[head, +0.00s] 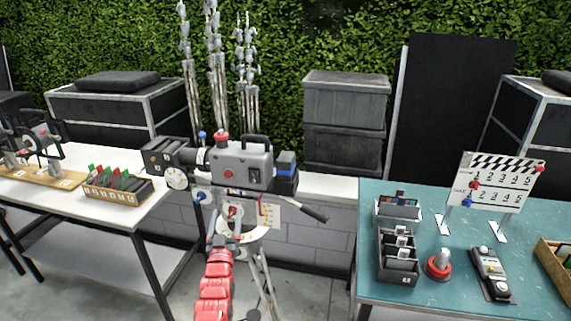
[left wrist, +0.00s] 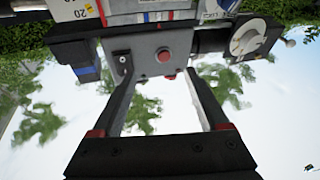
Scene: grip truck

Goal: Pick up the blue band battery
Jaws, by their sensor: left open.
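The blue band battery (head: 286,165) is a dark block with a blue band, seated on the right-hand end of the grey film camera (head: 240,167). In the left wrist view the blue band battery (left wrist: 86,74) shows at the left, outside the left finger. My left gripper (head: 222,238) is below the camera body, in front of the tripod head, and partly merges with it. In the left wrist view my left gripper (left wrist: 160,72) is open and empty, with the camera body and its red button beyond the fingertips. My right gripper is not in view.
The camera's handle (head: 302,208) sticks out to the lower right. A teal table (head: 450,288) at the right holds a dark slotted holder (head: 397,262), a red-based knob (head: 438,265) and a clapperboard (head: 495,182). A white table (head: 125,213) stands at the left.

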